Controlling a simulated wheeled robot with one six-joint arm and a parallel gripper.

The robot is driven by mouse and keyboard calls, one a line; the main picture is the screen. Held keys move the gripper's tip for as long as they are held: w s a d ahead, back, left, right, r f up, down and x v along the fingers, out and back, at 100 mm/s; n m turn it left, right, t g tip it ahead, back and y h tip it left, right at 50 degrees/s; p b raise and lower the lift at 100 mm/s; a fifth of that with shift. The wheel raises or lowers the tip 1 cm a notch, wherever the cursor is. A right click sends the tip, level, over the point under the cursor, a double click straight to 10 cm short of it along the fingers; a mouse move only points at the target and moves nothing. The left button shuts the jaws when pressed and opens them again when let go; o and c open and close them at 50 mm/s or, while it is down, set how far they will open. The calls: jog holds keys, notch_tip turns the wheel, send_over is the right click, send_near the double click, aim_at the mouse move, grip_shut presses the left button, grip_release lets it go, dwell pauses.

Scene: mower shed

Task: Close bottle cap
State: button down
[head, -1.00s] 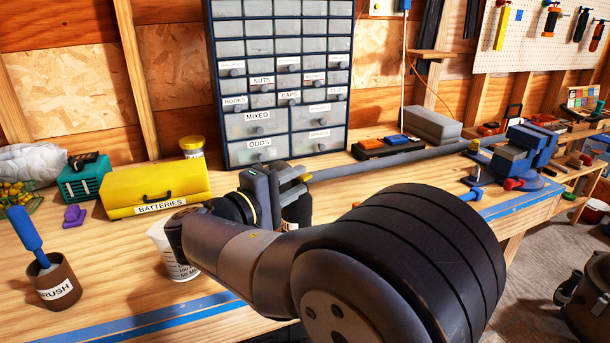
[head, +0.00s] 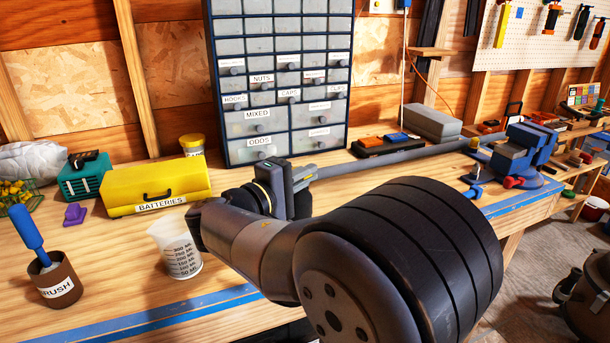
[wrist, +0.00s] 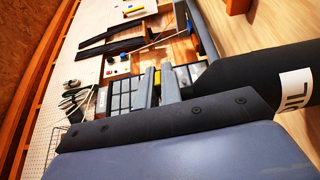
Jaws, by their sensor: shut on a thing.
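A black bottle (head: 302,204) stands upright on the bench, mostly hidden behind my arm in the head view. In the wrist view the bottle (wrist: 255,75) is large at the right, with part of a white label reading "OIL" at the edge. My gripper (head: 304,177) is at the top of the bottle. In the wrist view its two fingers (wrist: 159,82) lie beside the bottle's narrow end.
A clear measuring cup (head: 178,250) stands close to the left of my arm. A brush cup (head: 56,285) and a yellow batteries box (head: 155,183) are further left. A long grey bar (head: 390,156) runs to the blue vise (head: 520,155), behind my gripper. The drawer cabinet (head: 284,140) stands behind.

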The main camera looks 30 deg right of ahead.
jog(key=shift+f+b, duration=0.3)
jog(key=shift+b, duration=0.6)
jog(key=shift+r, duration=0.2)
jog(key=c, duration=1.6)
grip_release()
jog(key=v, duration=1)
jog(key=shift+s+a, duration=0.15)
jog(key=shift+a, duration=0.25)
jog(key=shift+d, duration=0.15)
